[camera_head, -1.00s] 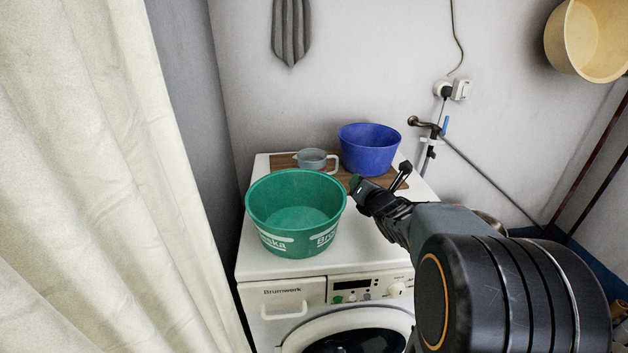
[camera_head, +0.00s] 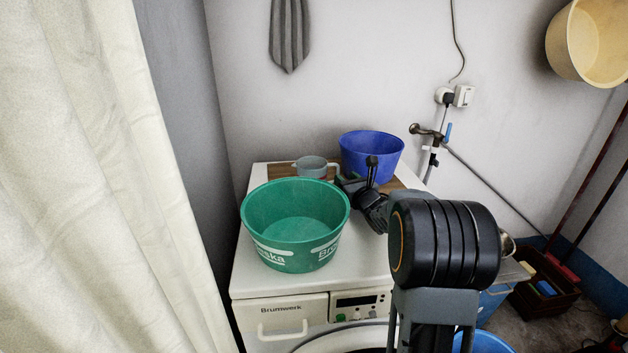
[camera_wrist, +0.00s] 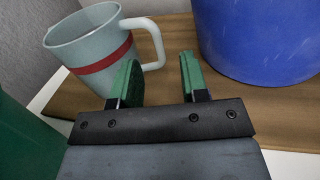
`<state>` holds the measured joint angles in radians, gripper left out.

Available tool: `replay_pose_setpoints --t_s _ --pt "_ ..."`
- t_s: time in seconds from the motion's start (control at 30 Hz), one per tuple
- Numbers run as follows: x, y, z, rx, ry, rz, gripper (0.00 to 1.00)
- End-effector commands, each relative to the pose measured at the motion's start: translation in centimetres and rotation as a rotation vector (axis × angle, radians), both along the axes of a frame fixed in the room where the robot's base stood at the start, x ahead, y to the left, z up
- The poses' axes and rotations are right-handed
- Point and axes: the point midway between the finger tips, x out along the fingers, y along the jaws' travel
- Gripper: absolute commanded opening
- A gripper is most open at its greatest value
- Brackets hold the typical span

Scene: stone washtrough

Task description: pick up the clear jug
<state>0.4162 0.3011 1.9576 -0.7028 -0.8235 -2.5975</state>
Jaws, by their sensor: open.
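The jug (camera_wrist: 92,46) is a pale grey-green, slightly see-through vessel with a red band and a white handle (camera_wrist: 150,42) on its right side. It stands upright on a wooden board. In the head view the jug (camera_head: 309,166) shows behind the green tub, its lower part hidden. My gripper (camera_wrist: 157,76) is open, with its green-padded fingers apart and nothing between them. In the wrist view the left finger is just in front of the jug, near the handle; I cannot tell if they touch. In the head view my gripper (camera_head: 354,177) is right of the jug.
The wooden board (camera_wrist: 180,98) lies on the white washing machine (camera_head: 256,272). A blue bucket (camera_head: 372,155) stands close on the right, and a green tub (camera_head: 293,230) stands in front. A wall tap (camera_head: 425,131) is at the right. A pale curtain (camera_head: 90,180) hangs at the left.

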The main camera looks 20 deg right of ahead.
Motion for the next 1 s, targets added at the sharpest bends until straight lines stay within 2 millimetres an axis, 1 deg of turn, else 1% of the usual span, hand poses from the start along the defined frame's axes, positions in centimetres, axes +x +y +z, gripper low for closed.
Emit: replay_pose_setpoints --t_s 0.17,0.4,0.5,0.6,0.8,0.87,1.0 --pt "1.1 0.3 0.0 0.000 0.002 0.003 0.41" --pt "4.3 0.7 0.0 0.000 0.002 0.004 0.41" --pt "5.1 0.8 0.1 0.000 0.001 0.003 0.41" --pt "5.4 0.8 0.0 0.000 0.001 0.002 0.41" --pt "5.4 0.8 0.0 0.000 0.001 0.002 0.41" --pt "5.4 0.8 0.0 0.000 0.001 0.002 0.36" --pt "5.4 0.7 0.0 0.000 0.001 0.002 0.23"
